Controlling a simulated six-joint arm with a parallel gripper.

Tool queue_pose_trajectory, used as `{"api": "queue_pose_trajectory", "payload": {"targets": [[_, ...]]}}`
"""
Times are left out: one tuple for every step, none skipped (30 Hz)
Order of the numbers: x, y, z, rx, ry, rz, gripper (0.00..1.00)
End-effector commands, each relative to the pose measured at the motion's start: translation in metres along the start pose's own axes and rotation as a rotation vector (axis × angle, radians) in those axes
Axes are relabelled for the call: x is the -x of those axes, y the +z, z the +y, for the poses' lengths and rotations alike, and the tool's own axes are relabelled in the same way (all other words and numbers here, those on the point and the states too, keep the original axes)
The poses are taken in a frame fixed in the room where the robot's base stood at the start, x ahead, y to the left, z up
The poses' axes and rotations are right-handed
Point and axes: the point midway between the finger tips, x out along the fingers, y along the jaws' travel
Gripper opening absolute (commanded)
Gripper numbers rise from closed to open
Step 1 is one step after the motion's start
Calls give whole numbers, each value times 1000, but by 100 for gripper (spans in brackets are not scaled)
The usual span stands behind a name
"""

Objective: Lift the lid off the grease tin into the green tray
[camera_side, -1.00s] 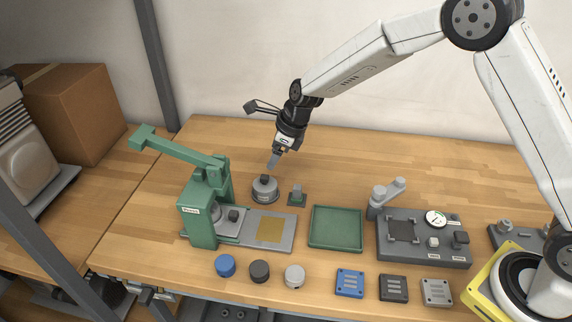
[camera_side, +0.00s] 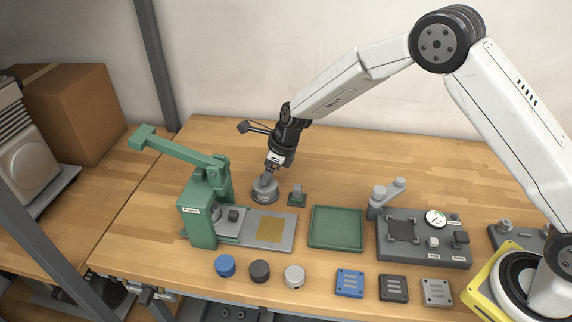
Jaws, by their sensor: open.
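The grease tin (camera_side: 264,196) is a short grey round tin standing on the bench, right of the green press. Its lid (camera_side: 262,187) is on top, and the lid's dark knob is now hidden by my gripper. My gripper (camera_side: 267,178) points down at the lid, its fingers at the knob's height and open. I cannot tell whether the fingers touch the knob. The green tray (camera_side: 336,228) lies to the right and nearer the front; it is empty.
The green press (camera_side: 200,212) with its raised lever stands close left of the tin. A small green block with a post (camera_side: 297,196) stands just right of it. A grey gauge fixture (camera_side: 424,240) is right of the tray. Several round caps and square plates line the front.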

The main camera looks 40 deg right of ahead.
Motion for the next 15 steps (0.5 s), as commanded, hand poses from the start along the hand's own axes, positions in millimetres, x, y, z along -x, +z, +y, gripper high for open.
{"api": "queue_pose_trajectory", "payload": {"targets": [[-6,0,0,1,1,1,74],[-8,0,0,0,1,1,74],[-11,0,0,1,1,1,74],[-13,0,0,1,0,0,74],[-14,0,0,1,0,0,74],[-16,0,0,1,0,0,74],[-17,0,0,1,-1,0,74],[-17,0,0,1,-1,0,74],[-17,0,0,1,-1,-1,74],[-18,0,0,1,-1,-1,74],[-18,0,0,1,-1,-1,74],[-17,0,0,1,-1,-1,74],[-17,0,0,0,-1,-1,74],[-17,0,0,0,-1,-1,74],[-17,0,0,0,-1,-1,74]]}}
